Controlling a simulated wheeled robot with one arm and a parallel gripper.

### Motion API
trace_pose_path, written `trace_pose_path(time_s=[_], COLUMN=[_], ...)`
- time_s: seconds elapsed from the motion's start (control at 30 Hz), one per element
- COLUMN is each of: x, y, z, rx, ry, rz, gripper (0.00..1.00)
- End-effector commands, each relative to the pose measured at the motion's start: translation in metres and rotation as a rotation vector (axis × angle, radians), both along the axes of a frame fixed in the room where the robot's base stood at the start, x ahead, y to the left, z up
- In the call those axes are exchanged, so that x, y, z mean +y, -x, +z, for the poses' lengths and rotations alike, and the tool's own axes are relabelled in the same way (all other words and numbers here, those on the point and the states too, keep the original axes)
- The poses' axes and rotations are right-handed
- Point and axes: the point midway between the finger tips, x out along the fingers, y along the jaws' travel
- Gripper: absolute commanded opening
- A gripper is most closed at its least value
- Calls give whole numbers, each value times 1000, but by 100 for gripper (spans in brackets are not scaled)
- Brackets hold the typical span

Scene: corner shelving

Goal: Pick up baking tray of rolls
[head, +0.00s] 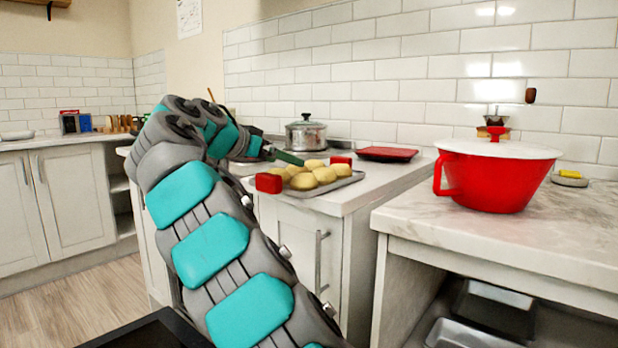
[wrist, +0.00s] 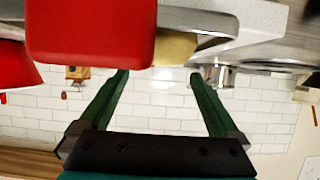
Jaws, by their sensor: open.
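My gripper (head: 290,158) is just above and behind the near red grip, at the tray's left end. In the wrist view, my gripper (wrist: 158,74) has its two green fingers wide apart with nothing between them. A red block (wrist: 90,35) looms close at the top, with part of a roll (wrist: 175,47) beside it.
A steel lidded pot (head: 306,135) stands behind the tray, and a flat red dish (head: 387,154) lies to its right. A large red pot with a white lid (head: 490,180) is on the right counter. A tiled wall (head: 400,70) closes off the back.

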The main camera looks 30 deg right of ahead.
Motion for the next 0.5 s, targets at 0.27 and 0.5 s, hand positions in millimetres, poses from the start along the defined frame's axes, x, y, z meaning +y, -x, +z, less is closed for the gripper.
trace_pose_path(time_s=[0.27,0.5], x=[-26,-44], y=[-11,-18], z=[-14,-22], rx=[3,2], ry=[0,1], rz=[-1,1], gripper=[98,98])
